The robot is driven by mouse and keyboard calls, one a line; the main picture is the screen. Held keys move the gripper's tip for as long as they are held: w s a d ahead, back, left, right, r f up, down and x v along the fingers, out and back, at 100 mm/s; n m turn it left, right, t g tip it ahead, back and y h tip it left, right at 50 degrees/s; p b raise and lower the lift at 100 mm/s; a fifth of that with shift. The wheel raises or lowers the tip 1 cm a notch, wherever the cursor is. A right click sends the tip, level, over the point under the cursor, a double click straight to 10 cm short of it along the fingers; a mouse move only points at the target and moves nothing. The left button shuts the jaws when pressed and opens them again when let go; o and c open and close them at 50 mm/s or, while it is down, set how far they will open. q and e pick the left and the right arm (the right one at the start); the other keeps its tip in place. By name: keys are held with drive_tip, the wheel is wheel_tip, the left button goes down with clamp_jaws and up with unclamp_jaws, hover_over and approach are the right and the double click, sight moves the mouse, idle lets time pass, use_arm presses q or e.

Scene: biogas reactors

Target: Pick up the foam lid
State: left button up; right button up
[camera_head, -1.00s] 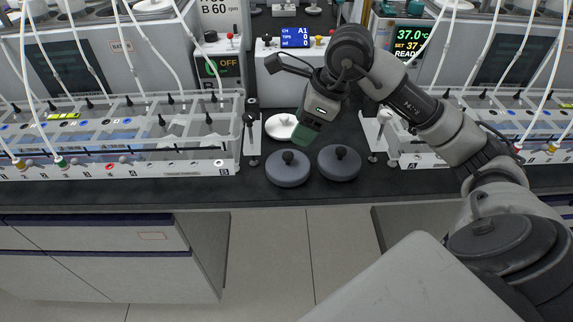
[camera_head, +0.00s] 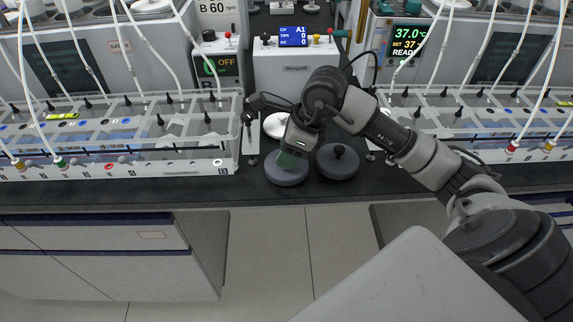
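Two dark grey round lids with black knobs lie side by side on the black bench top, the left lid (camera_head: 286,177) and the right lid (camera_head: 338,163). A white disc (camera_head: 279,124) lies behind them. I cannot tell which of these is the foam lid. My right gripper (camera_head: 290,159), with green fingertips, points down over the left lid and hides its knob. Whether its fingers are open or shut on the knob cannot be seen. My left gripper is not in view.
Clear racks with tubes stand on the left (camera_head: 120,135) and the right (camera_head: 470,125). A white box with a blue display (camera_head: 293,68) stands behind the lids. Thin white tubes hang at both sides. The bench's front edge is just before the lids.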

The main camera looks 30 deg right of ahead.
clamp_jaws()
